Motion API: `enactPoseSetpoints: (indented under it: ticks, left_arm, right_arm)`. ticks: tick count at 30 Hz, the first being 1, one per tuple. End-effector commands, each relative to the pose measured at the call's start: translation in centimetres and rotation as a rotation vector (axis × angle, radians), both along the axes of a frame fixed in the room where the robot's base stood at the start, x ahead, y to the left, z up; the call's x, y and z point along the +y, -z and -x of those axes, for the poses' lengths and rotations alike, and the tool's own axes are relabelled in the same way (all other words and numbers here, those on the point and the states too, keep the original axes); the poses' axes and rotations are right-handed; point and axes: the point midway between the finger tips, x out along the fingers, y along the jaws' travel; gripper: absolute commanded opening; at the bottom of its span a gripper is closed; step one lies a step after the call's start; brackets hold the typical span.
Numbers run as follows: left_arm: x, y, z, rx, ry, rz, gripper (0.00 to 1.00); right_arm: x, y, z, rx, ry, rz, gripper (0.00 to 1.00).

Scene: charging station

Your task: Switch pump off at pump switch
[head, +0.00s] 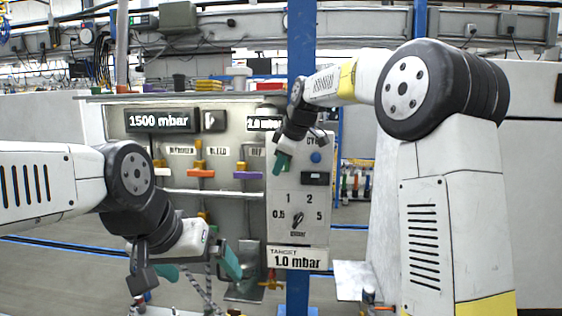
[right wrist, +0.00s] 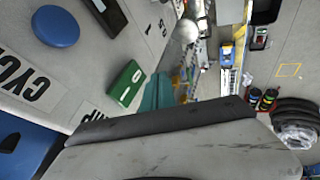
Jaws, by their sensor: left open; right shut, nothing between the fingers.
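The pump switch is a green rocker (right wrist: 127,82) on the light control panel (head: 288,205), beside a partly covered label (right wrist: 92,112) that seems to end in "UMP". In the head view my right gripper (head: 281,162) covers the place where the switch would show. That gripper is shut and empty; its teal fingertips (right wrist: 158,92) are just beside the rocker in the right wrist view. I cannot tell whether they touch it, nor which way the rocker is set. My left gripper (head: 198,268) is open and empty, low at the left in front of the station.
A blue button (head: 315,157) and a dark display (head: 317,178) are right of my right gripper. A rotary knob (head: 297,220) and a "1.0 mbar" target sign (head: 297,259) are below. Orange (head: 201,173) and purple (head: 248,175) valve handles stand to the left.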

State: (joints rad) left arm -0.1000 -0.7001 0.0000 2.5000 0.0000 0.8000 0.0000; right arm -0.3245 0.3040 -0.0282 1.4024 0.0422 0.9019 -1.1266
Motion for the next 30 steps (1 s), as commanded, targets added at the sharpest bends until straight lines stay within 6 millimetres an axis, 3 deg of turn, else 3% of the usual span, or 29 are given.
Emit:
enactPoseSetpoints:
  ticks: [6, 30]
  left_arm:
    - [0.0, 0.0, 0.0, 0.0, 0.0, 0.0, 1.0]
    - [0.0, 0.0, 0.0, 0.0, 0.0, 0.0, 1.0]
  right_arm:
    - [-0.1, 0.2, -1.5, 0.001, -0.001, 0.0, 0.0]
    - [-0.3, 0.4, -2.1, -0.066, 0.001, 0.007, 0.0]
